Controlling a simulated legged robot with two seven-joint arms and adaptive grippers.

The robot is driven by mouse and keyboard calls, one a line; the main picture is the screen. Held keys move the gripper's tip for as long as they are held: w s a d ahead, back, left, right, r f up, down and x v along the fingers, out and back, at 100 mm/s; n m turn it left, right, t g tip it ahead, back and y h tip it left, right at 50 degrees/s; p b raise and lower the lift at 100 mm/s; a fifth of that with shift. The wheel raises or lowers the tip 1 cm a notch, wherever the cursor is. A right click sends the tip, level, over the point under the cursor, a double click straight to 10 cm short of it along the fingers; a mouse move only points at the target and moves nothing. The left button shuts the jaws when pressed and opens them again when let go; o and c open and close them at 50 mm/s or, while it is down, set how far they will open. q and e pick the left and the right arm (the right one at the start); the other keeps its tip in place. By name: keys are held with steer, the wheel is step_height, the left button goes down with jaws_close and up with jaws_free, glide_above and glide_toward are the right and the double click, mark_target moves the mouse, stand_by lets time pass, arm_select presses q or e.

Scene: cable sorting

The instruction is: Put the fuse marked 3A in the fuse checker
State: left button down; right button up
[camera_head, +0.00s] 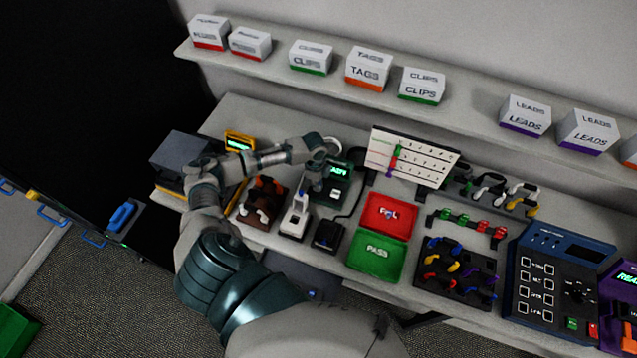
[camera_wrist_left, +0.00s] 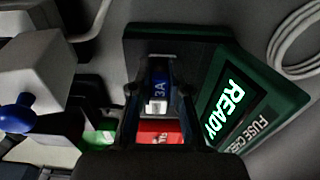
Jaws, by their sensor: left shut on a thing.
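The fuse marked 3A (camera_wrist_left: 159,82) is blue with a pale metal end. It sits between the two fingers of my left gripper (camera_wrist_left: 160,100), which is shut on it. The fuse checker (camera_wrist_left: 245,105) is a dark green unit with a lit READY screen, just beyond and right of the fuse in the wrist view. In the head view my left gripper (camera_head: 314,186) points down over the checker (camera_head: 341,174) and hides part of it and the fuse. I cannot tell whether the fuse touches the checker. My right gripper is not in view.
A red FAIL tray (camera_head: 385,212) and a green PASS tray (camera_head: 377,252) lie right of the checker. A white tool (camera_head: 296,217) and a dark holder (camera_head: 262,201) stand to its left. Labelled boxes line the shelf (camera_head: 460,112) behind.

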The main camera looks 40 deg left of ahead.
arm_select(q)
steer(key=shift+s+a+f, duration=0.15)
steer(key=shift+f, duration=0.1)
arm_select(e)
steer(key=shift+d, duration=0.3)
arm_select(q)
steer(key=c, duration=1.2)
jaws_free()
steer(key=shift+o, duration=0.6)
steer(key=shift+a, duration=0.1)
steer(key=shift+w, duration=0.2)
steer(key=o, duration=0.6)
steer(key=shift+o, duration=0.2)
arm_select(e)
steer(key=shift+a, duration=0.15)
arm_select(q)
steer(key=shift+r, duration=0.1)
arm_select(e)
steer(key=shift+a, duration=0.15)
